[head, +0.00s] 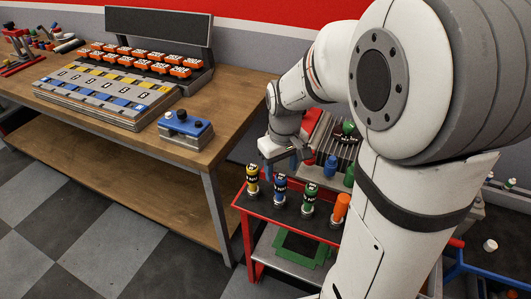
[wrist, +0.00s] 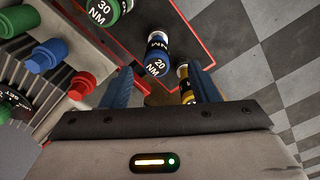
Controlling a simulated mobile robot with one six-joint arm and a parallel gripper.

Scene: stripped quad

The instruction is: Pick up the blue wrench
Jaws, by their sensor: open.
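The blue wrench (head: 281,188) stands upright in the red-edged cart, between a yellow one and a green one. In the wrist view its blue end marked 20 NM (wrist: 157,66) lies just beyond and roughly between my fingertips. My gripper (head: 294,160) is above the cart's back edge, open and empty. Its two blue fingers show in the wrist view (wrist: 163,84), with a gap between them and the wrench.
The yellow wrench (head: 252,178) is close by; the wrist view shows it (wrist: 187,84) beside my right finger. A green wrench (head: 309,196) and an orange handle (head: 340,207) stand to the right. Blue, green and red cylinders (wrist: 82,86) line a rack. A wooden workbench (head: 215,138) is left.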

